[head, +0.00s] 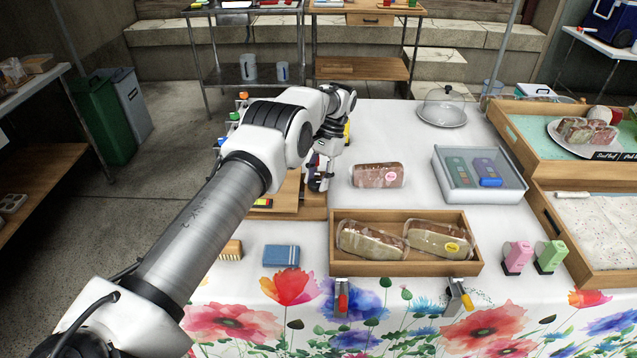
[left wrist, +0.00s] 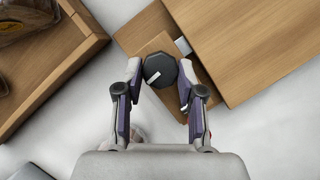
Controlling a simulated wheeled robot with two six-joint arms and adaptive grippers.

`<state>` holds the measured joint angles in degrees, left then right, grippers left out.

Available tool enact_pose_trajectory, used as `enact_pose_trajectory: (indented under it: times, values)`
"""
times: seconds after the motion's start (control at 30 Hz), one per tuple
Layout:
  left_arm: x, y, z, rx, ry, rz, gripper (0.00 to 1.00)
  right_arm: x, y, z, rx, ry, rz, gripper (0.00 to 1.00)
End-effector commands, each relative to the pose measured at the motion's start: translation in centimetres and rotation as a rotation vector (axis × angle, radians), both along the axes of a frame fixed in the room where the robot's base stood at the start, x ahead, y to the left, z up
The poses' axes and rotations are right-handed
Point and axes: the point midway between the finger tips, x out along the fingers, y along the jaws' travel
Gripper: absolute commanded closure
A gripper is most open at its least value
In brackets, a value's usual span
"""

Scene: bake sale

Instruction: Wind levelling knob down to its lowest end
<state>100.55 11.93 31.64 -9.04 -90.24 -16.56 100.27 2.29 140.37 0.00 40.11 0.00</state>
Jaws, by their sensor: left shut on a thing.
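The levelling knob (left wrist: 160,70) is dark and many-sided, with a pale mark on its top. In the left wrist view it sits over a small wooden piece (left wrist: 151,43) beside a larger wooden board (left wrist: 258,42). My left gripper (left wrist: 158,88) has its two fingers on either side of the knob and is shut on it. In the head view my left gripper (head: 319,182) points down at the right edge of the wooden stand (head: 312,206). There the knob is hard to make out, and my arm hides much of the stand. My right gripper is not in view.
A wooden tray (head: 405,270) with two wrapped loaves stands just in front. A wrapped loaf (head: 377,175) lies right of the gripper, and a clear-walled box (head: 480,196) stands farther right. A blue cloth (head: 281,256) and a brush (head: 231,250) lie at the front left.

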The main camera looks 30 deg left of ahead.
Motion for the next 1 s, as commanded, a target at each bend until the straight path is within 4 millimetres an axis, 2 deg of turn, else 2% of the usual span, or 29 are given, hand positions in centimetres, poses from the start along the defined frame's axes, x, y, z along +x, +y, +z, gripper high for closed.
enact_pose_trajectory:
  times: [0.03, 0.37, 0.7, 1.0]
  values:
    - [-0.3, 0.0, -0.7, -0.003, 0.010, 0.043, 0.97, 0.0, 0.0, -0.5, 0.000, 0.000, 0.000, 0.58]
    - [-0.3, 0.3, -0.4, -0.002, 0.010, 0.355, 0.96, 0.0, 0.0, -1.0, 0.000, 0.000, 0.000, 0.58]
    - [-0.4, 0.5, -0.1, 0.000, 0.011, 0.667, 0.96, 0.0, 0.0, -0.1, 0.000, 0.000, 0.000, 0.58]
    - [-0.4, 0.6, -0.1, 0.002, 0.008, 0.861, 0.96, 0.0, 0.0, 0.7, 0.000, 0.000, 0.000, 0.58]
